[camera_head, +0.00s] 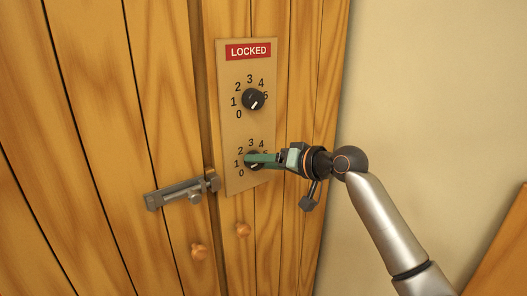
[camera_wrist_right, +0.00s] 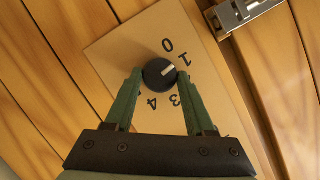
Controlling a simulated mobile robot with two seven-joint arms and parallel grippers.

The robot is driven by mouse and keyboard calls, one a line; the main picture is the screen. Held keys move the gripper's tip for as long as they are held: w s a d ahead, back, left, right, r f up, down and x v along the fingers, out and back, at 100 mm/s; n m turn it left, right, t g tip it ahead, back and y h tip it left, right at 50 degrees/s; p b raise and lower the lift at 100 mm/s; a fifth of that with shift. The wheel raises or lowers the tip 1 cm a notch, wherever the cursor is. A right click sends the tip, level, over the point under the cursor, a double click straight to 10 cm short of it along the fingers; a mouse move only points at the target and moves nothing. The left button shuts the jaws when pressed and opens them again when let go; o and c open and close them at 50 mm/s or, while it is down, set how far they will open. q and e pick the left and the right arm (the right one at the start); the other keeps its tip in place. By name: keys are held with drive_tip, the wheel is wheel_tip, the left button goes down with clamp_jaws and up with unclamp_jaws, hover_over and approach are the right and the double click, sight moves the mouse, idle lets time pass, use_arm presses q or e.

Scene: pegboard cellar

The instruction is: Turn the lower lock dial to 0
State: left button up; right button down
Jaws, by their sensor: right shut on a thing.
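The lower lock dial (camera_head: 255,166) is a round black knob on a tan plate (camera_head: 233,182), with numbers from 0 upward around it. My right gripper (camera_head: 250,158) has its green fingers around the knob and partly hides it in the head view. In the right wrist view, the dial (camera_wrist_right: 159,74) sits between the two fingertips of the right gripper (camera_wrist_right: 159,75), which is shut on it. The white pointer mark on the knob points about at the 1. My left gripper is in neither view.
An upper dial (camera_head: 254,99) and a red LOCKED sign (camera_head: 248,51) are above on the same plate. A metal bolt (camera_head: 180,192) sits to the lower left. Two wooden knobs (camera_head: 199,252) (camera_head: 243,230) stick out below. A plain wall (camera_head: 430,80) is at the right.

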drive_tip(key=shift+s+a+r+n+t+h+p, duration=0.1)
drive_tip(key=shift+n+t+h+p, duration=0.5)
drive_tip(key=shift+n+p, duration=0.75)
drive_tip(key=shift+s+a+r+n+t+h+p, duration=0.1)
drive_tip(key=shift+n+t+h+p, duration=0.2)
drive_tip(key=shift+n+h+p, duration=0.95)
drive_tip(key=shift+y+p, duration=0.3)
drive_tip(key=shift+y, duration=0.05)
drive_tip(key=shift+c, duration=1.3)
unclamp_jaws()
drive_tip(key=shift+f, duration=0.1)
drive_tip(key=b+v, duration=0.1)
drive_tip(key=v, duration=1.1)
drive_tip(key=shift+s, duration=0.15)
